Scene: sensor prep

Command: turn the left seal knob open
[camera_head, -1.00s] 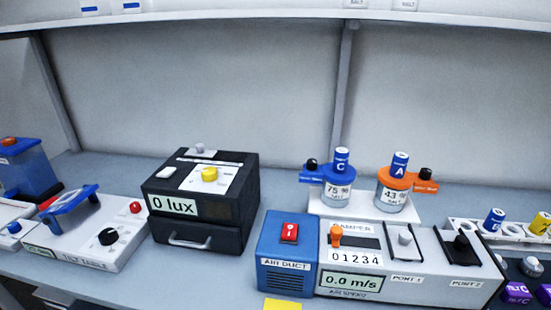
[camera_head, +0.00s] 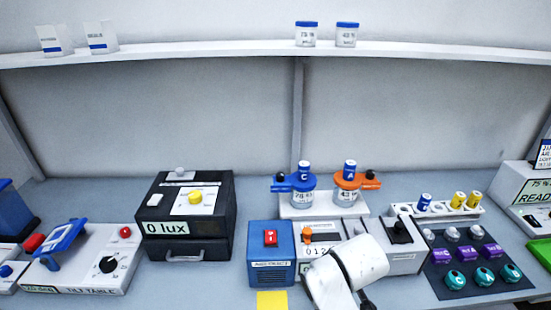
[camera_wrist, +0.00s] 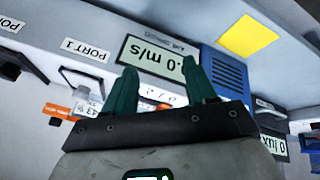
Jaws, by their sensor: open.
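In the head view, the left jar (camera_head: 303,198) carries a blue seal (camera_head: 292,186) with a black knob (camera_head: 280,177) at its left end. The right jar (camera_head: 348,198) carries an orange seal (camera_head: 352,182) with a black knob (camera_head: 370,175) at its right end. In the wrist view, my gripper (camera_wrist: 160,85) is open and empty, its two green fingers apart over the air duct unit. The orange seal shows there at the left (camera_wrist: 60,112); the blue seal cannot be made out. In the head view my white arm hides part of the duct unit.
The air duct's blue block (camera_head: 270,265) and grey port unit (camera_head: 405,245) stand in front of the jars. A black lux box (camera_head: 187,215) is at left. A rack of coloured vials (camera_head: 440,210) and a dark knob panel (camera_head: 475,262) are at right. A shelf (camera_head: 200,52) runs above.

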